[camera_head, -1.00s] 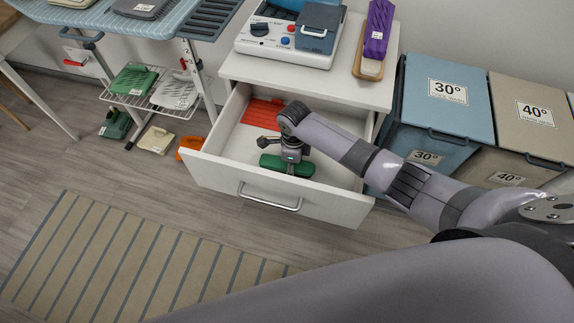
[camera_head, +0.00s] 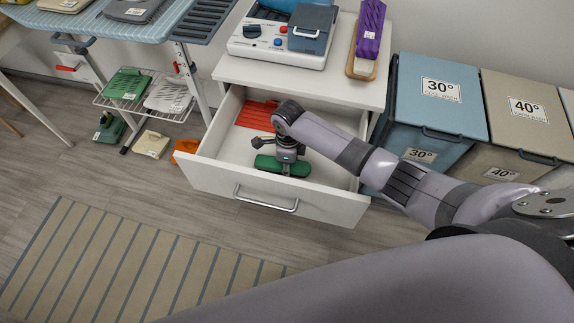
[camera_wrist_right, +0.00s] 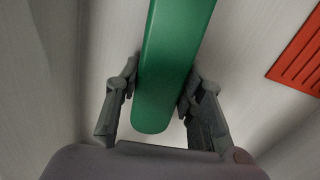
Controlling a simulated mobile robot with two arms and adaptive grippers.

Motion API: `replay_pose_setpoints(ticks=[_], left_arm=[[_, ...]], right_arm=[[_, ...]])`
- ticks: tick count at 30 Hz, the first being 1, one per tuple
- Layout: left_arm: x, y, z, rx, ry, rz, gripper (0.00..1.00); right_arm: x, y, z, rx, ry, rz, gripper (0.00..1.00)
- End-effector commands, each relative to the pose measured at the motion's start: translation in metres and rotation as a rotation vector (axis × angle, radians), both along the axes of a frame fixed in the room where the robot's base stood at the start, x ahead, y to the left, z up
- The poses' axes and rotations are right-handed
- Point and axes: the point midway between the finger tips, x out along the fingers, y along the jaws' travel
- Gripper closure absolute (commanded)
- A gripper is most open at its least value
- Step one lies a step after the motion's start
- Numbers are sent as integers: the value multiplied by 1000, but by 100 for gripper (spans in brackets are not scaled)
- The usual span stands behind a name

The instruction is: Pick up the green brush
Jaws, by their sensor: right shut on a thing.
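The green brush (camera_head: 282,166) lies in the open drawer (camera_head: 322,207) of the white cabinet, near the drawer's front. My right gripper (camera_head: 284,158) reaches down into the drawer over the brush. In the right wrist view the brush (camera_wrist_right: 176,60) runs between the two fingers of my right gripper (camera_wrist_right: 162,98), which are shut on its sides. Its near end sticks out toward the palm and its far end runs out of the picture. I cannot tell whether the brush is lifted off the drawer floor. My left gripper is not in view.
A red-orange ribbed piece (camera_head: 257,115) lies in the back of the drawer. The drawer walls surround the gripper. A steam station (camera_head: 277,43) and a purple-topped brush (camera_head: 370,28) stand on the cabinet. Blue (camera_head: 440,85) and beige bins stand to the right.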

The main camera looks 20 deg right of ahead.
Motion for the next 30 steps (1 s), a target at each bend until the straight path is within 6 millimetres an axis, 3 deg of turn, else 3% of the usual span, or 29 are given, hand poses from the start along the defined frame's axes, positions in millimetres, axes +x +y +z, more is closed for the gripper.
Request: replay_pose_setpoints(ticks=[5,15,21,30], left_arm=[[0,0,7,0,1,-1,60],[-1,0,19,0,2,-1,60],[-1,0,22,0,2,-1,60],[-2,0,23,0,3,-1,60]], right_arm=[[1,0,27,2,-3,0,96],[2,1,122,3,-6,0,96],[1,1,167,3,-4,0,96],[1,0,193,0,-1,0,96]])
